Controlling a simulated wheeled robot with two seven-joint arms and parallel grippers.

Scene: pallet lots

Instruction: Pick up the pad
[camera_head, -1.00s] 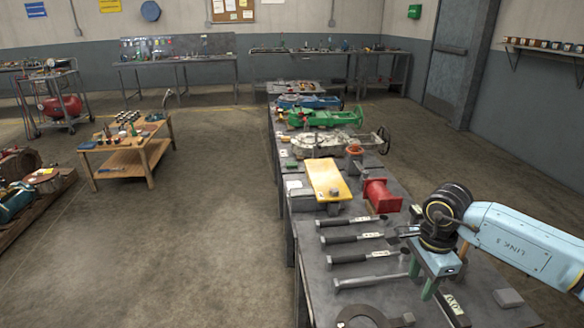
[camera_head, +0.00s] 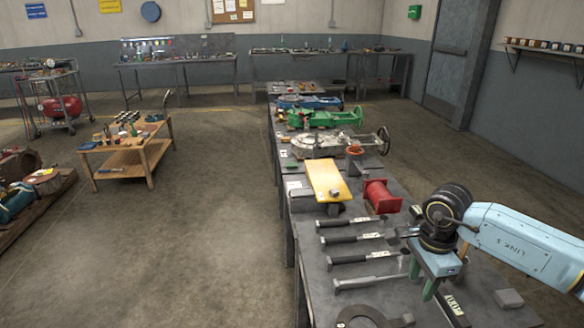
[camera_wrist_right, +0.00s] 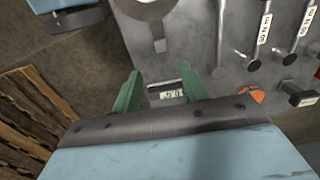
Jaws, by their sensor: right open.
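My right gripper (camera_head: 422,280) hangs over the right part of the long grey bench, its green fingers pointing down. In the right wrist view the gripper (camera_wrist_right: 160,76) is open, with a gap between its fingers. A small dark item with a pale numbered display (camera_wrist_right: 168,95) shows between and beyond them; it also shows beside the gripper in the head view (camera_head: 453,308). A plain grey block (camera_head: 509,298) lies to the right of the gripper, apart from it. I cannot tell for sure which of these is the pad. My left gripper is out of view.
Several torque wrenches (camera_head: 357,238) lie left of the gripper. A dark ring-ended tool (camera_head: 360,316) lies at the near edge. A red flanged spool (camera_head: 382,196) and a yellow plate (camera_head: 327,180) stand farther back. Open floor is left of the bench.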

